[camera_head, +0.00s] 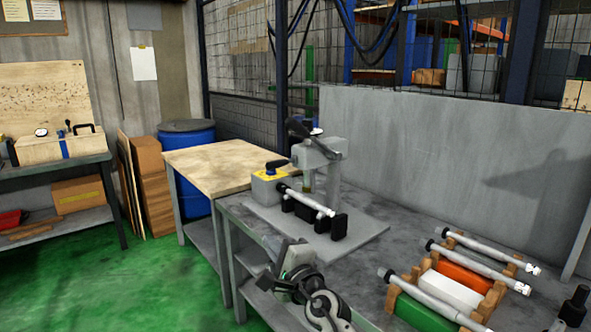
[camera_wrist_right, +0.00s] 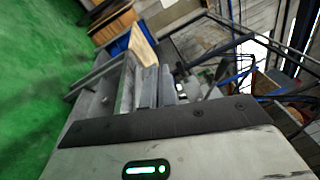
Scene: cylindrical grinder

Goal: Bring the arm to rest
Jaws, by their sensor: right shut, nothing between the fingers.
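My right gripper (camera_head: 270,282) is low in the middle of the head view, in front of the near edge of the grey workbench (camera_head: 378,196). It is shut and empty, and touches nothing that I can make out. My right arm is folded below it at the bottom edge. The right wrist view is tilted and shows the pale gripper housing (camera_wrist_right: 180,155) with a green light; its fingertips are hidden there. My left gripper is not in view.
The grinder (camera_head: 326,160) stands on the bench with a metal shaft (camera_head: 306,201) across its front. Several more shafts lie on wooden supports (camera_head: 392,298) at the right. A wood-topped table (camera_head: 215,160) adjoins the bench. Green floor (camera_head: 165,275) is clear at the left.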

